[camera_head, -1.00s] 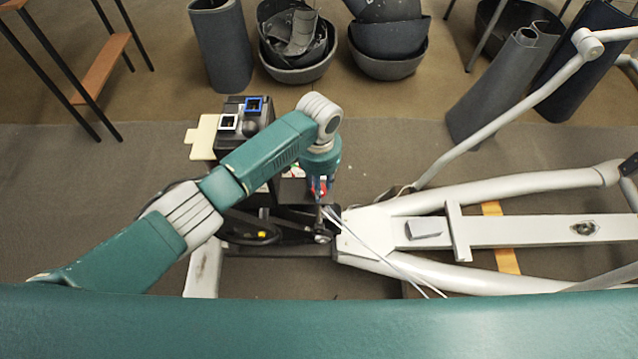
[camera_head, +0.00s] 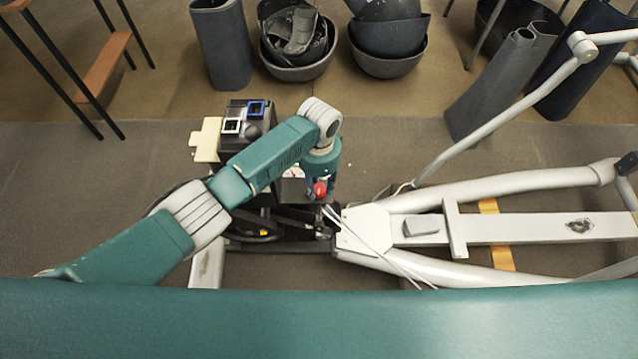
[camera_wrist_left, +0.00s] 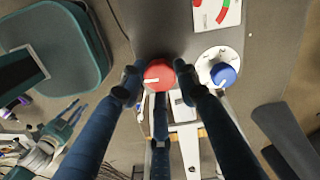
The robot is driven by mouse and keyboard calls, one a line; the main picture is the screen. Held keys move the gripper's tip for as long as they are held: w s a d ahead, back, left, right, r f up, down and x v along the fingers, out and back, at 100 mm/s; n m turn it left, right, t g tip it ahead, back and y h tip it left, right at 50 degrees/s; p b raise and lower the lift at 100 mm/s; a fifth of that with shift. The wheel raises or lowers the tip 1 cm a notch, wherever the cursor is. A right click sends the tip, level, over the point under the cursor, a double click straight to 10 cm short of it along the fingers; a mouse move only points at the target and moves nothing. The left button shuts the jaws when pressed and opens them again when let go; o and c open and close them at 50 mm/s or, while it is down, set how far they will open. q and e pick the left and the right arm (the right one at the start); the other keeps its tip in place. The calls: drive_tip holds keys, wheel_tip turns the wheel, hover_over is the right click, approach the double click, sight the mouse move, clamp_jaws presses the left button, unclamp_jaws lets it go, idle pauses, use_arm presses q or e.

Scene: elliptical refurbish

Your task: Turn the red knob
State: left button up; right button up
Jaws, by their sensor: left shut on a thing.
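The red knob (camera_wrist_left: 158,75) is in the upper middle of the left wrist view, round with a white pointer mark. It also shows in the head view (camera_head: 320,189), just below my left wrist. In the head view my left gripper (camera_head: 319,184) is mostly hidden beneath the wrist.
A blue knob (camera_wrist_left: 223,75) on a white dial sits right of the red knob, and a red-green gauge (camera_wrist_left: 214,14) lies above it. The light grey elliptical frame (camera_head: 520,232) extends to the right. Several bins stand at the back.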

sight(319, 188)
idle(0.5)
use_arm(q)
drive_tip(key=o, duration=1.1)
drive_tip(key=shift+o, duration=0.2)
wheel_tip(319, 188, up, 12)
